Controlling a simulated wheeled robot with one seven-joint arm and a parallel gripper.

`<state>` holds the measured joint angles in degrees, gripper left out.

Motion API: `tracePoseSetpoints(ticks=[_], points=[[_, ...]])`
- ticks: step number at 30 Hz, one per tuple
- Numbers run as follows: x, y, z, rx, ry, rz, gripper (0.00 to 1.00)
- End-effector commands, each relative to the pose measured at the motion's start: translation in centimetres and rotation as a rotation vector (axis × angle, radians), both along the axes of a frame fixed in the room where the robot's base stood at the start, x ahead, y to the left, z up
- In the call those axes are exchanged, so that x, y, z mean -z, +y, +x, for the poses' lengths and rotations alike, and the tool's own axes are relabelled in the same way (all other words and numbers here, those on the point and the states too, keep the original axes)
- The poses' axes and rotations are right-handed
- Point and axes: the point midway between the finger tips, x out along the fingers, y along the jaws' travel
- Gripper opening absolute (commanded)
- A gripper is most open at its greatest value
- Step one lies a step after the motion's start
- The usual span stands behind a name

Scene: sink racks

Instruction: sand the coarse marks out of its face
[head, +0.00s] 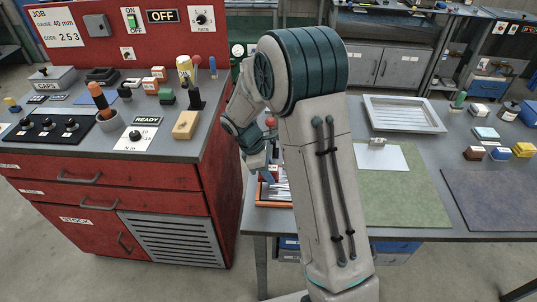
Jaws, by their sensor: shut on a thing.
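My gripper (262,172) hangs low at the left edge of the right-hand bench, above a tray of slim tools. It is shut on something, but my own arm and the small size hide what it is. A pale wooden block (185,125) lies on the red cabinet's top. No face with coarse marks can be made out.
A green mat (405,205) with a white sheet (381,157) lies right of my arm; a dark mat (495,200) lies beyond. A shallow metal tray (404,112) stands behind. The red cabinet (150,185) is crowded with small items. A floor gap separates cabinet and bench.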

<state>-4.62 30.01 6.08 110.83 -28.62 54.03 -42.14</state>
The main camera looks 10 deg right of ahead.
Motion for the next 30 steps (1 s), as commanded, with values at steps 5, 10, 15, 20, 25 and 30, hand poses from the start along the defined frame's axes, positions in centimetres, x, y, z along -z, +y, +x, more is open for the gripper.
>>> tracePoseSetpoints(ticks=[5,10,15,20,25,30], points=[[-2.1,0.0,0.0,0.000,-0.001,0.000,0.11],[-3.6,0.1,0.0,-0.001,-0.001,0.000,0.11],[-4.9,0.1,0.0,-0.001,-0.001,0.001,0.11],[-5.2,0.1,0.0,-0.001,-0.001,0.000,0.11],[-5.2,0.1,0.0,-0.002,0.000,0.000,0.11],[-5.2,0.1,0.0,-0.002,0.000,0.000,0.11]])
